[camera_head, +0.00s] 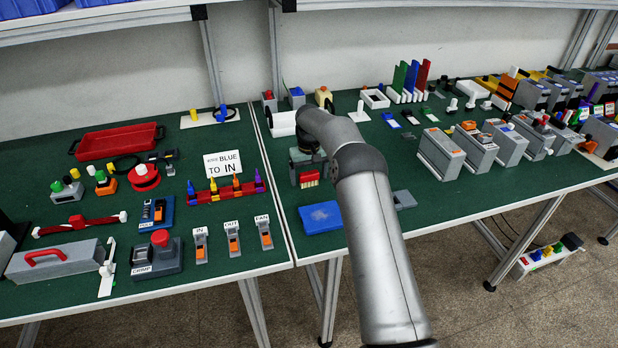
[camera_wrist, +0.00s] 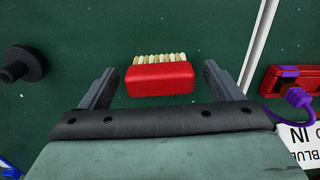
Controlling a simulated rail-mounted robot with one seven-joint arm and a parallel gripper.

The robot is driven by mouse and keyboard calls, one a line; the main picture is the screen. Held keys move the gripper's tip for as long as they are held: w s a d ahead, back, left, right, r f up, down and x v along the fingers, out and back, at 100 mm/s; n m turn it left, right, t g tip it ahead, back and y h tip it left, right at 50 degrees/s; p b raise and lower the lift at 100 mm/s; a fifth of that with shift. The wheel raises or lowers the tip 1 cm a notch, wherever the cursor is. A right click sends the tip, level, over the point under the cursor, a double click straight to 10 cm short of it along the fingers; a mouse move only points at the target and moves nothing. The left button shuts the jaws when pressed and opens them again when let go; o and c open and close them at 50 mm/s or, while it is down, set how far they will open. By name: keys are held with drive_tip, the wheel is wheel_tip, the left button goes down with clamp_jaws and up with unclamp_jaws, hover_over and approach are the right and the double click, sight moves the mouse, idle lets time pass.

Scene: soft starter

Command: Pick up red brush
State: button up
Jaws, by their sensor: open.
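The red brush (camera_wrist: 160,79) has a red block body and a row of cream bristles. In the wrist view it lies on the green table between the two fingers of my gripper (camera_wrist: 160,70), with its bristles toward the top of the picture. The fingers stand apart on its left and right, with a gap on each side. In the head view my gripper (camera_head: 307,165) is pointed down over the table, and the brush (camera_head: 309,177) shows in red just at it. My arm hides part of the area to the right.
A blue plate (camera_head: 321,217) lies in front of the brush. A red rack of coloured cones (camera_head: 224,192) and a BLUE TO IN sign (camera_head: 222,163) stand to the left, past the table seam. A black knob (camera_wrist: 23,65) is at the left of the wrist view.

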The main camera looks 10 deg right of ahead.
drive_tip(key=c, duration=1.1)
drive_tip(key=shift+o, duration=0.2)
drive_tip(key=shift+r, duration=0.1)
drive_tip(key=shift+r, duration=0.65)
drive_tip(key=s+a+r+b, duration=0.5)
drive_tip(key=s+a+r, duration=0.4)
drive_tip(key=s+r, duration=0.1)
drive_tip(key=shift+a+r, duration=0.35)
drive_tip(key=shift+r, duration=0.4)
